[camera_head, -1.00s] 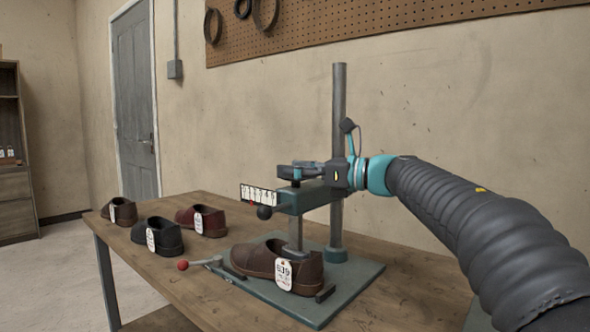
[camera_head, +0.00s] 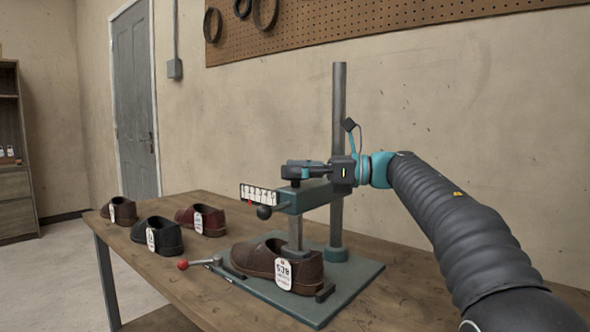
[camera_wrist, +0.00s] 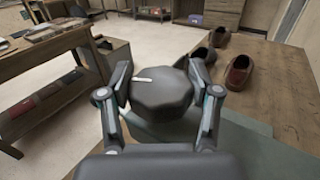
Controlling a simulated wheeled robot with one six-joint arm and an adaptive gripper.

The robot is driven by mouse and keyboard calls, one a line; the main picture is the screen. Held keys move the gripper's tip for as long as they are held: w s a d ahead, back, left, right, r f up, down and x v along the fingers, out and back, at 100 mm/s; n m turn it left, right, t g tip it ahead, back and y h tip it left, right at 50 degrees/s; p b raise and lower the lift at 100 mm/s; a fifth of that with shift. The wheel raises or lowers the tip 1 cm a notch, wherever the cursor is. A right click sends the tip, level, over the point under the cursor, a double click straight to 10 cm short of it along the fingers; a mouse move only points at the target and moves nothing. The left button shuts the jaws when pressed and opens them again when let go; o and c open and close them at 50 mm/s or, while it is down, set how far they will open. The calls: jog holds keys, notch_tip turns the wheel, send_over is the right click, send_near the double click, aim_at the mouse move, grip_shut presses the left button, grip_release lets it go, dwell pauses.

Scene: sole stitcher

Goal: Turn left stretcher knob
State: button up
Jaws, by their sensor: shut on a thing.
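A dark, many-sided knob (camera_wrist: 160,95) with a white line on its top sits between my fingers in the wrist view. The line lies nearly crosswise, left of the knob's centre. My gripper (camera_head: 305,170) is shut on this knob, above the green head (camera_head: 312,197) of the stitcher; its fingers (camera_wrist: 160,84) touch both sides in the wrist view. In the head view my gripper mostly hides the knob. A white scale card (camera_head: 260,194) with a red pointer (camera_head: 250,203) is at the head's left. A black ball (camera_head: 264,212) sits below the card.
A brown shoe (camera_head: 262,257) with a white tag is on the green base (camera_head: 350,277), below the head. A grey post (camera_head: 339,130) rises behind. A red-tipped lever (camera_head: 183,265) sticks out left. Several other shoes stand on the table's left part.

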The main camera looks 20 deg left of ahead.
jog(key=o, duration=1.2)
jog(key=shift+a, duration=0.1)
jog(key=shift+c, duration=0.2)
jog(key=w+d, duration=0.2)
jog(key=d, duration=1)
jog(key=shift+w, duration=0.15)
